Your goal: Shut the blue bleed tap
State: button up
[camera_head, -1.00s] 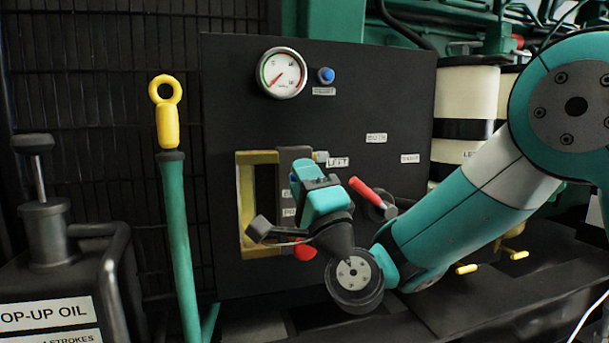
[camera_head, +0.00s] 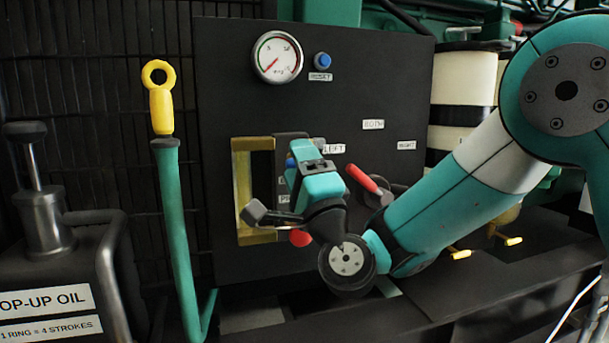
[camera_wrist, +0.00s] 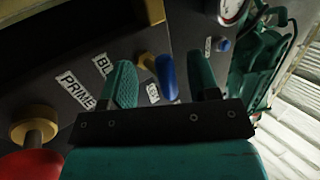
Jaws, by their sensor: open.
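The blue bleed tap (camera_wrist: 167,77) shows in the wrist view as a blue handle on a brass stem, standing out from the dark panel. It lies between the two teal fingers of my gripper (camera_wrist: 161,68), with a visible gap on each side. My gripper is open and holds nothing. In the head view my gripper (camera_head: 300,168) is in front of the panel, and only a small blue bit of the tap (camera_head: 290,162) shows by its fingers. A label starting with "BL" (camera_wrist: 102,65) is partly hidden by the left finger.
A red knob (camera_head: 300,238) sits just below my gripper. A red lever (camera_head: 361,178) is close on the right, by the LEFT label (camera_head: 334,148). A blue reset button (camera_head: 322,60) and gauge (camera_head: 277,57) are above. A yellow-topped lever (camera_head: 160,105) stands left.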

jog(key=b+v, duration=0.9)
jog(key=v, duration=0.8)
jog(key=shift+s+f+b, duration=0.15)
jog(key=shift+b, duration=0.25)
jog(key=s+a+f+n+g+y+p, duration=0.1)
jog(key=s+f+n+g+p, duration=0.1)
jog(key=n+g, duration=0.5)
jog(key=s+a+f+n+g+p, duration=0.1)
jog(key=f+n+g+p, duration=0.2)
jog(key=n+g, duration=0.4)
jog(key=s+d+f+n+g+h+p, duration=0.25)
jog(key=s+d+n+g+h, duration=0.25)
jog(key=s+d+g+h, duration=0.45)
notch_tip(320, 180, up, 38)
jog(key=s+d+y+p, duration=0.1)
jog(key=s+y+p, duration=0.1)
jog(key=p, duration=3.6)
jog(key=shift+s+d+t+y+p, duration=0.15)
jog(key=shift+d+t+y+p, duration=0.2)
jog(key=shift+t+p, duration=0.1)
jog(key=shift+r, duration=0.1)
